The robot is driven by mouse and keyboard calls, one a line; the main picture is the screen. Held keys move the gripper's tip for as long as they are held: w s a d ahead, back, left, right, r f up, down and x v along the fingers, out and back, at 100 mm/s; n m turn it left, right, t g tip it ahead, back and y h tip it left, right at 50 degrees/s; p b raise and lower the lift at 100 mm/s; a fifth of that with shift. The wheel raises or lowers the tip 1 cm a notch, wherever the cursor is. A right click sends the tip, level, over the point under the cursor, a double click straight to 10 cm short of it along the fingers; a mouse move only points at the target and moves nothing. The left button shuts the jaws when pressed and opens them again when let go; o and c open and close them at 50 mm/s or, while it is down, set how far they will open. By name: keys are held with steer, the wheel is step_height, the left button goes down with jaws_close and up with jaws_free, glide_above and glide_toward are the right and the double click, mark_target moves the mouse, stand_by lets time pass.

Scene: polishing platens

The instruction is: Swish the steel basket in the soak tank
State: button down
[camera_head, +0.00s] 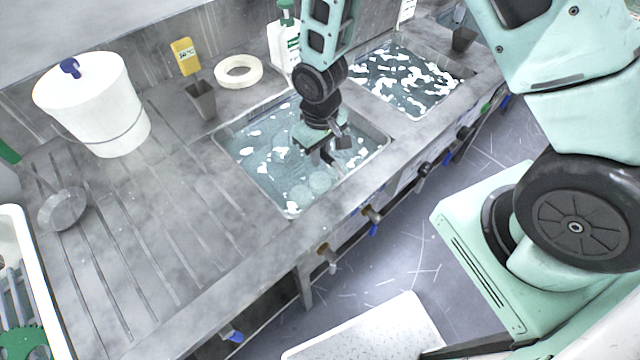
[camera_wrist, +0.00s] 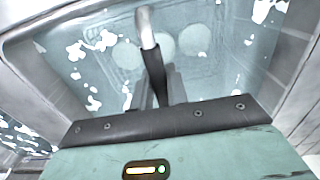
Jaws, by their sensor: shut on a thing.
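The soak tank (camera_head: 232,150) is the nearer left sink, filled with bluish water and white foam patches. My gripper (camera_head: 330,153) is over it, pointing down. In the head view the discs (camera_head: 320,180) show dimly near the tank's front. The basket's lower part is blurred by water and foam, so I cannot tell whether it touches the bottom.
A second foamy sink (camera_head: 400,85) lies to the right. Taps (camera_head: 372,214) line the front edge.

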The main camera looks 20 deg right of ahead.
steer(key=shift+r+p, duration=0.45)
steer(key=shift+r, duration=0.4)
steer(key=shift+f+b, duration=0.9)
steer(key=shift+f, duration=0.3)
steer(key=shift+r, duration=0.1)
steer(key=shift+r, duration=0.1)
stand_by(0.3)
